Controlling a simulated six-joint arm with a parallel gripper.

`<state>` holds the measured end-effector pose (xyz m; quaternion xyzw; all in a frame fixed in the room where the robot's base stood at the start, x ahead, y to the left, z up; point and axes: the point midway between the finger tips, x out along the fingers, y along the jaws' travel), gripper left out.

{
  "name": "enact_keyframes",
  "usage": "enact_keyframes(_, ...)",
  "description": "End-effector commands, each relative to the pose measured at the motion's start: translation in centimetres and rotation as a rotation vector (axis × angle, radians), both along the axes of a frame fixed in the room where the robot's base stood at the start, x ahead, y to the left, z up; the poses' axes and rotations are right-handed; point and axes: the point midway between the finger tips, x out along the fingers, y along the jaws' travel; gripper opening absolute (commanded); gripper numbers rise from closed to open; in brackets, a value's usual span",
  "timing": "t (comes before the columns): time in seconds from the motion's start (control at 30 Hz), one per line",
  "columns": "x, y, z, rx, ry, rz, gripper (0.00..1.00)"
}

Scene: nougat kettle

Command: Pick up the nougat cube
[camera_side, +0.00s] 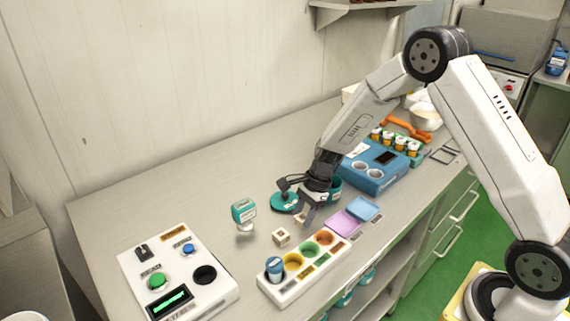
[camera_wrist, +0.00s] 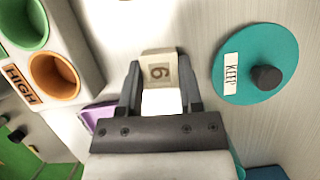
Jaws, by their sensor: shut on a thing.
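The nougat cube is a small pale beige block (camera_wrist: 158,70) with a dark digit on its face. In the wrist view it sits between the two fingertips of my gripper (camera_wrist: 160,85), which is shut on it. In the side view my gripper (camera_side: 303,214) is low over the counter, between the teal lid and the cup tray, and its fingers mostly hide what they hold. A pale cube (camera_side: 281,237) shows just left of the fingers there; I cannot tell whether it is the same one.
A teal lid marked KEEP (camera_wrist: 262,62) lies right of the fingers in the wrist view. The white cup tray (camera_side: 268,291) lies in front. A teal-and-white stamp (camera_side: 244,211) and button panel (camera_side: 216,292) are left. A blue device (camera_side: 372,179) stands right. The back-left counter is clear.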

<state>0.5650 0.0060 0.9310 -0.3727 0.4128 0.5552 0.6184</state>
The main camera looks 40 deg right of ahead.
Motion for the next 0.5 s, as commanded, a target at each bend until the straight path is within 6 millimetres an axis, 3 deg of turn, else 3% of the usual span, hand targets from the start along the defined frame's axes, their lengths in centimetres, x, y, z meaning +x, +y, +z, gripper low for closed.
enact_keyframes(0.5,0.0,0.0,1.3,0.001,-0.001,0.002,0.00)
